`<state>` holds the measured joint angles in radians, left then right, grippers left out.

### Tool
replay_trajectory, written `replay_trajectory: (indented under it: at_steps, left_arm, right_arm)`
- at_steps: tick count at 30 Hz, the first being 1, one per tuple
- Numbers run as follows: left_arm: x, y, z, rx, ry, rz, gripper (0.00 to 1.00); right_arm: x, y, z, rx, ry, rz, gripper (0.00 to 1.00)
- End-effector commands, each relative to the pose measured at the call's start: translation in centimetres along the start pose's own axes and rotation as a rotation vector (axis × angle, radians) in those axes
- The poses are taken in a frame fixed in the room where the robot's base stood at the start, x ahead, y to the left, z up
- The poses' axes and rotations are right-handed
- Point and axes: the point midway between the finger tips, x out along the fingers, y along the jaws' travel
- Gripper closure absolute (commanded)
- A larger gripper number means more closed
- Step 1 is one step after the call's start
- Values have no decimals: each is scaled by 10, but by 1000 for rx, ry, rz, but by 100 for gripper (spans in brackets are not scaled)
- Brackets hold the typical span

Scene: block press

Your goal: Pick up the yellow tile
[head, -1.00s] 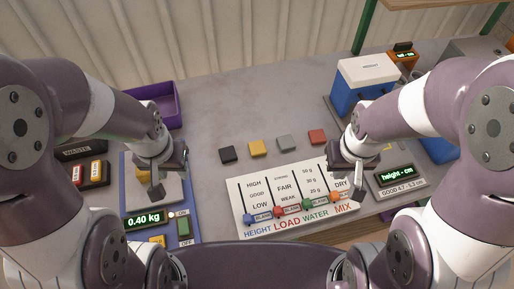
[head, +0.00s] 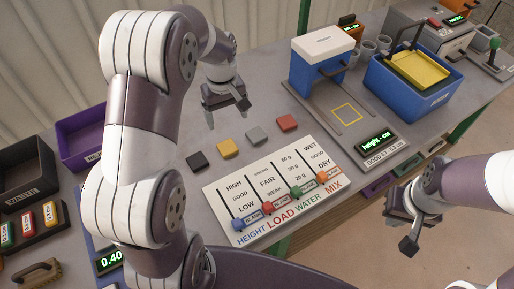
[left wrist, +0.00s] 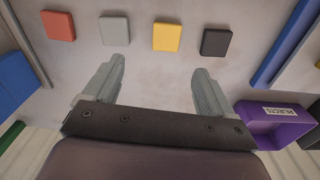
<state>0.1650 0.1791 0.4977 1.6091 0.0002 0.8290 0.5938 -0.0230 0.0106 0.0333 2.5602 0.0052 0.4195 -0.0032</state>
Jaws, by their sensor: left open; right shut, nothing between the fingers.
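The yellow tile (head: 228,148) lies flat on the grey table, in a row between a black tile (head: 197,161) and a grey tile (head: 257,135). A red tile (head: 286,122) ends the row. My left gripper (head: 227,114) is above the table, on the far side of the row, open and empty. In the left wrist view, the yellow tile (left wrist: 166,37) shows ahead of the gap between the open fingers (left wrist: 160,68), apart from them. My right gripper (head: 399,222) is shut and empty at the right, beyond the table's front edge in the picture.
A white slider board (head: 272,188) lies just in front of the tiles. A purple bin (head: 85,140) and a dark waste bin (head: 25,170) stand left. A blue-and-white height press (head: 322,62) and a blue box with a yellow tray (head: 418,70) stand right.

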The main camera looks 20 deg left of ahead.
Motion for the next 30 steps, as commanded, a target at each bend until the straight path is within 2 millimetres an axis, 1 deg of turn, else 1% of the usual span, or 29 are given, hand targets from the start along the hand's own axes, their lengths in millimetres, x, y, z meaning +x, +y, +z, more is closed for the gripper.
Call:
replay_trajectory:
  at_steps: [2, 5, 8, 12, 19, 22, 24, 27, 30]
  left_arm:
    - [-4, 0, 1, -56, -11, -8, 15]
    - [1, -3, 4, -96, -25, -19, 15]
    - [20, -3, 5, -106, -26, -20, 15]
    - [52, -4, 5, -104, -25, -19, 15]
    - [81, -8, 5, -103, -24, -18, 15]
    - [100, -13, 5, -103, -25, -19, 15]
    - [113, -13, 5, -102, -24, -18, 15]
    - [122, -13, 5, -101, -22, -16, 15]
    - [123, -12, 5, -101, -21, -15, 15]
  right_arm:
    - [-1, 0, 0, 0, 0, 0, 100]
    - [-1, 0, 0, 0, 0, 0, 100]
    - [-3, 0, 0, 0, 0, 0, 100]
    - [-5, 0, -1, 0, 0, 0, 100]
    - [-10, 0, -1, 0, 0, 0, 100]
    - [-16, 0, -2, 0, 0, 0, 100]
    - [-15, 0, -2, 0, 0, 0, 100]
    - [-16, 0, -2, 0, 0, 0, 100]
    - [-15, 0, -2, 0, 0, 0, 100]
